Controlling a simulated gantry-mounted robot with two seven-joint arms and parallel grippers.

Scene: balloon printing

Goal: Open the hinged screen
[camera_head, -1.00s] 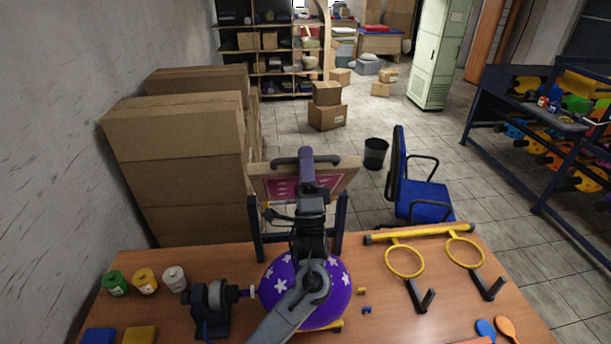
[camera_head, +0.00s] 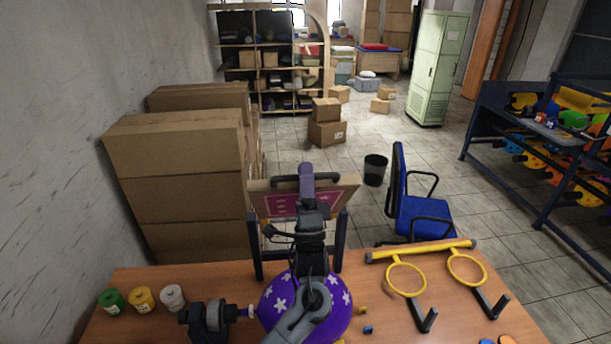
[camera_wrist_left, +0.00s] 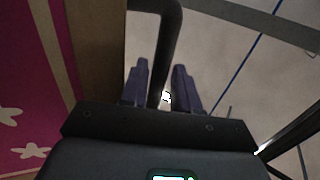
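The hinged screen (camera_head: 349,187) is a wooden frame with a pink, star-patterned panel and a dark handle (camera_head: 283,181), standing over the back of the table. In the head view my left gripper (camera_head: 306,180) is at the middle of the handle, its arm hiding part of the panel. In the left wrist view the frame's wooden edge (camera_wrist_left: 98,50) and pink panel (camera_wrist_left: 28,75) are at the left. The dark handle (camera_wrist_left: 168,50) runs between the purple fingers (camera_wrist_left: 161,85), which stand apart with narrow gaps beside it. My right gripper is not in view.
A purple star-printed balloon (camera_head: 341,307) sits below the screen, beside a dark clamp device (camera_head: 207,322). Paint jars (camera_head: 143,299) stand left; yellow ring holders (camera_head: 407,279) are right. Cardboard boxes (camera_head: 180,195) stand behind left, a blue chair (camera_head: 425,215) behind right.

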